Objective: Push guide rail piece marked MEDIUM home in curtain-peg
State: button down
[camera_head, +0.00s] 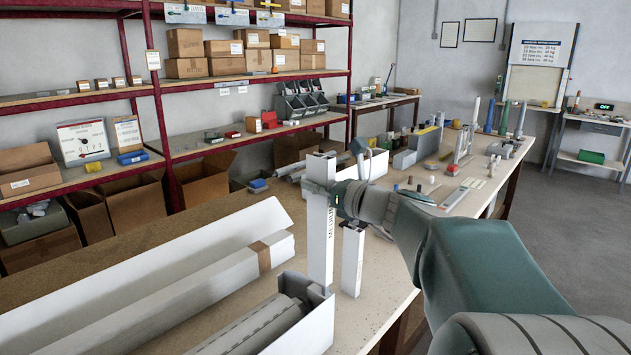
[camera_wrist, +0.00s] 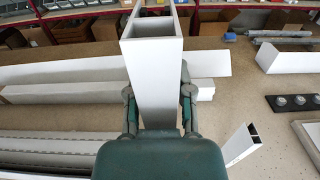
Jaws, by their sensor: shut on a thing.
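The guide rail piece marked MEDIUM (camera_head: 319,235) is a tall white hollow profile, standing about upright above the workbench. My gripper (camera_head: 334,196) is shut on it along its upper part. In the wrist view the rail (camera_wrist: 153,75) rises between the two fingers (camera_wrist: 158,108), its open hollow top facing the camera. The rail's lower end is close to the end of a white carton, and I cannot tell whether it touches anything. No curtain-peg can be made out; what is under the rail is hidden.
A shorter white hollow post (camera_head: 353,262) stands just right of the rail; it also shows in the wrist view (camera_wrist: 240,144). Long open white cartons (camera_head: 150,262) fill the bench's left. A dark plate with round studs (camera_wrist: 291,102) lies right. Shelves (camera_head: 240,75) stand behind.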

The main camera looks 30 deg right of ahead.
jog(key=shift+f, duration=1.5)
jog(key=shift+c, duration=2.1)
grip_release()
jog(key=v, duration=1.2)
